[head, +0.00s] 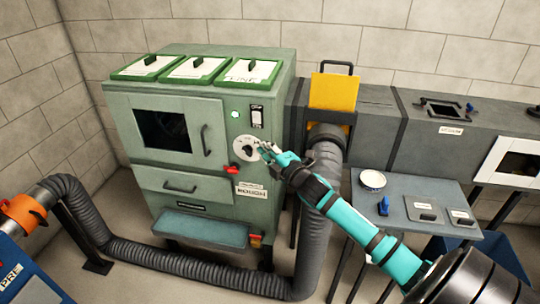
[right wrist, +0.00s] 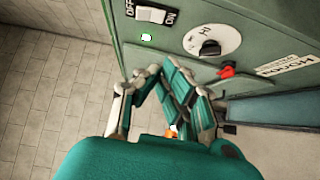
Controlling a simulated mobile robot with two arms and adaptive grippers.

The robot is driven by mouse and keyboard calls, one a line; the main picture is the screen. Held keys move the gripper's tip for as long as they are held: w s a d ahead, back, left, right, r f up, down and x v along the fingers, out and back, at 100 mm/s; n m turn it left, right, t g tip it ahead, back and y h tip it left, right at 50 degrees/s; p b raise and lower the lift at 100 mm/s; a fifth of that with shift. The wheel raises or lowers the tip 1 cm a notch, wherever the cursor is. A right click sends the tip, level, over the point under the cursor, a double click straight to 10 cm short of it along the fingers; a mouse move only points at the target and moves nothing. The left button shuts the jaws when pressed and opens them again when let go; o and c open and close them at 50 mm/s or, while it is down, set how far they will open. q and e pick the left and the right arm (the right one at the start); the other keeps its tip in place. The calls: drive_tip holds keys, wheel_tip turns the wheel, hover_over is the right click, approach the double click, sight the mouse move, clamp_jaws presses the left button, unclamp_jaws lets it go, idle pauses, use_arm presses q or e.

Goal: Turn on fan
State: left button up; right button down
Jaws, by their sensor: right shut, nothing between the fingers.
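The fan's machine is a green cabinet (head: 190,110) against the back wall. On its right front are a white rocker switch (head: 257,117) and a small lit green light (head: 235,114). The right wrist view shows the switch (right wrist: 150,14) with OFF and ON labels, and the lit green light (right wrist: 146,38) near it. I cannot tell clearly which side is pressed. My right gripper (head: 266,150) is shut and empty, in front of the panel below the switch, by the dial. In the right wrist view, the shut fingers (right wrist: 160,76) appear below the light, apart from the switch. My left gripper is not in view.
A black dial (right wrist: 210,48) on a white plate and a red lever (right wrist: 227,72) sit beside the switch. A grey hose (head: 190,262) runs along the floor. A yellow gate plate (head: 333,92) stands at the duct. A side table (head: 400,190) stands right.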

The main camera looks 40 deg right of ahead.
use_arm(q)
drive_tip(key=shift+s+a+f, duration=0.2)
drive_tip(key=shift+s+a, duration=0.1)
use_arm(e)
drive_tip(key=shift+s+f, duration=0.15)
drive_tip(key=shift+s, duration=0.75)
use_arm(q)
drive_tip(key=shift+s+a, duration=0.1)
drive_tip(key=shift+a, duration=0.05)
use_arm(e)
drive_tip(key=shift+f, duration=0.1)
